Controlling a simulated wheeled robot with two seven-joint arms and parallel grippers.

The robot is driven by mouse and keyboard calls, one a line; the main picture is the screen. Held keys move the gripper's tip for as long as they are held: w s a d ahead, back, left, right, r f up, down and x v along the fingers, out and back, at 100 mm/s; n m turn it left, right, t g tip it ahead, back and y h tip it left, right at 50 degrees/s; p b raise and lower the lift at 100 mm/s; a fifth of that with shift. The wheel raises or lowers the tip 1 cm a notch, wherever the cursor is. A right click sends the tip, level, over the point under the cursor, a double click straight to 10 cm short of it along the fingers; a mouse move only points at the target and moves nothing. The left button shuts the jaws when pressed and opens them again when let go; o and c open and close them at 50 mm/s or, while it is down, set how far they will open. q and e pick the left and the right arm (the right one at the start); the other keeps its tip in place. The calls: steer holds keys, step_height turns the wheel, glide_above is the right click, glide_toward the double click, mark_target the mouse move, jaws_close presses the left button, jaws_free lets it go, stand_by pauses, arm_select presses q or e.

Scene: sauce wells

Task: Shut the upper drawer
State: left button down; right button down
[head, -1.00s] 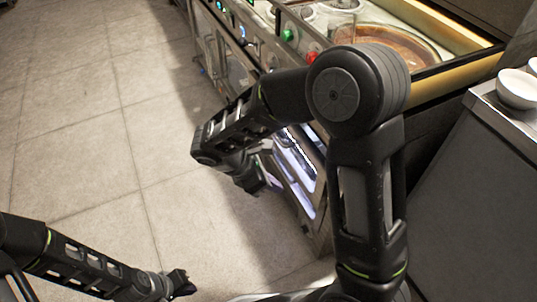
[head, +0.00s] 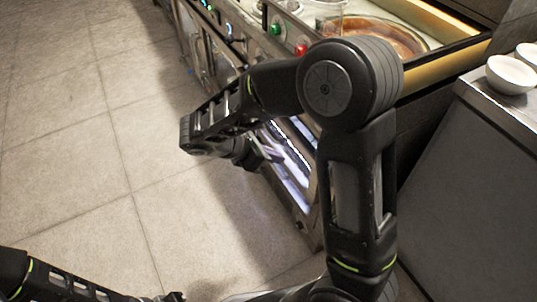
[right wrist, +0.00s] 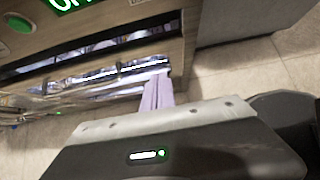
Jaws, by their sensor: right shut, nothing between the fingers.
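The cabinet's shiny metal drawer fronts (head: 292,172) show below the cooker, partly hidden behind my right arm. In the right wrist view, a bright drawer front (right wrist: 100,82) lies under a dark gap below the brown panel. Which drawer this is, and how far it stands out, I cannot tell. My right gripper (head: 272,151) is at the drawer fronts. Its pale lilac fingers (right wrist: 157,92) are together and empty, with their tips at the bright metal front; contact is unclear. My left gripper (head: 175,297) barely shows at the bottom edge of the head view.
The cooker front has a green button (head: 276,28) and a red button (head: 301,49), with a round pan (head: 385,38) on top. White bowls (head: 511,74) stand on the counter at right. The tiled floor (head: 75,150) at left is clear.

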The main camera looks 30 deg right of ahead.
mark_target(312, 152)
steer(key=d+f, duration=0.1)
steer(key=d, duration=0.1)
steer(key=d+f+b, duration=0.1)
steer(key=d, duration=0.1)
steer(key=d+f, duration=0.2)
steer(key=d, duration=0.1)
steer(key=shift+s+d+b, duration=0.1)
steer(key=shift+s+b, duration=0.05)
steer(key=shift+b, duration=0.25)
steer(key=shift+d, duration=0.3)
steer(key=d+p, duration=0.1)
steer(key=d, duration=0.3)
steer(key=shift+r, duration=0.1)
steer(key=shift+d, duration=0.1)
